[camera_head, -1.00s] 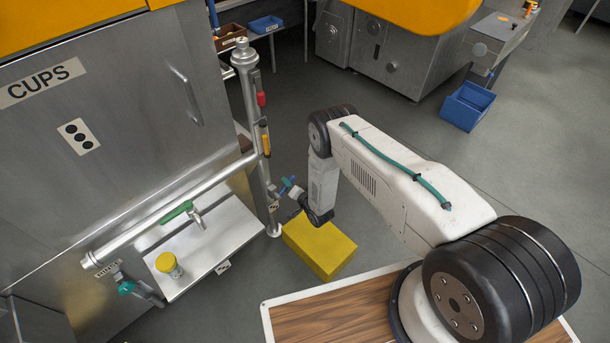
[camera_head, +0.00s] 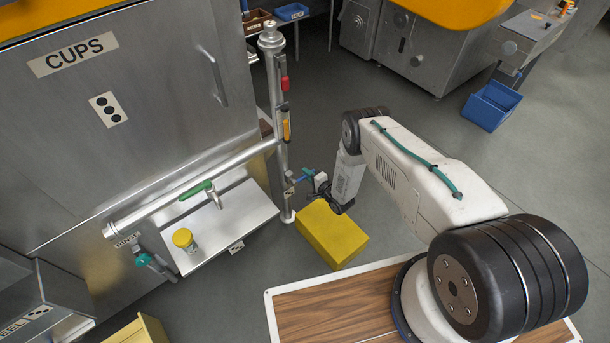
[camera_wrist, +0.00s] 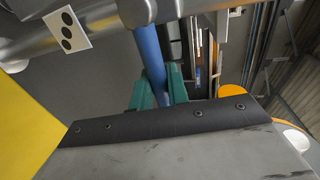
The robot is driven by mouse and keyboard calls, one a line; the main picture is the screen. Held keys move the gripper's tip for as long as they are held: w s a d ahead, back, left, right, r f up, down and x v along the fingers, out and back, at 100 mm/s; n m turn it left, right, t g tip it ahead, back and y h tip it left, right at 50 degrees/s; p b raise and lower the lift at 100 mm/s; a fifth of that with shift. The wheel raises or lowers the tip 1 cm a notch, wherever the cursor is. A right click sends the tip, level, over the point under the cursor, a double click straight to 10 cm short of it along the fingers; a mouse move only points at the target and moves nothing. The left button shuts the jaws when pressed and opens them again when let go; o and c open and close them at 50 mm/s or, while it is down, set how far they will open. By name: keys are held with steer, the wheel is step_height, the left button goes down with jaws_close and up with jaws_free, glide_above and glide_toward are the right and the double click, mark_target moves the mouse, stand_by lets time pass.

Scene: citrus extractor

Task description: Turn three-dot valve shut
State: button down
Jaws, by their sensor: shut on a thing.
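The valve's blue handle (camera_wrist: 147,42) runs down between my teal fingers in the wrist view. A white label with three black dots (camera_wrist: 66,29) sits on the metal fitting to its left. My gripper (camera_wrist: 157,82) is shut on the blue handle; the fingers hide its lower end. In the head view, the blue handle (camera_head: 307,174) shows small near the foot of the upright pipe, with my wrist just to its right. The exact angle of the handle is hard to tell there.
A yellow box (camera_head: 331,234) stands on the floor below my wrist. The upright pipe (camera_head: 275,90) carries red and orange handles above. A green handle (camera_head: 196,190) is on the sloping pipe, over a metal shelf with a yellow-lidded jar (camera_head: 184,240). Open floor lies to the right.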

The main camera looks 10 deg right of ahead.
steer(key=shift+s+d+f, duration=0.15)
steer(key=shift+s, duration=0.05)
steer(key=c, duration=1.4)
jaws_free()
steer(key=shift+d, duration=0.1)
steer(key=v, duration=0.7)
steer(key=shift+s, duration=0.25)
